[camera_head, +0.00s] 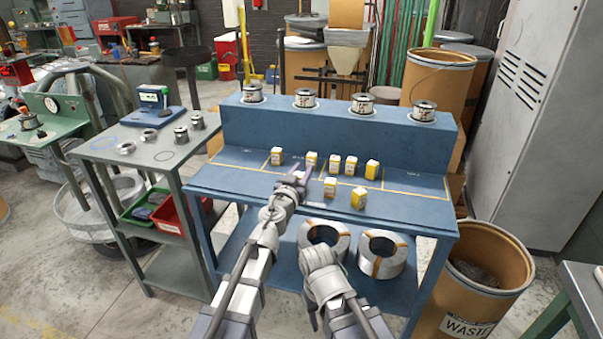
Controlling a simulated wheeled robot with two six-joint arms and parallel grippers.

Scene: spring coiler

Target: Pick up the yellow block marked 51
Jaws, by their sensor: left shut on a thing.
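Several small yellow blocks with white labels stand on the blue bench (228,181). The numbers are too small to read, so I cannot tell which block is 51. The fingers partly cover the contact, and I cannot tell if the block is off the surface. Other yellow blocks stand at the left (277,155), in the row to the right (351,165), and nearer the front (358,198). My right gripper does not show.
Wire spools (304,97) stand on the raised back ledge. Wire coils (382,254) lie on the lower shelf. A grey side table (160,165) stands left, a waste drum (482,262) right. The bench's right front is clear.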

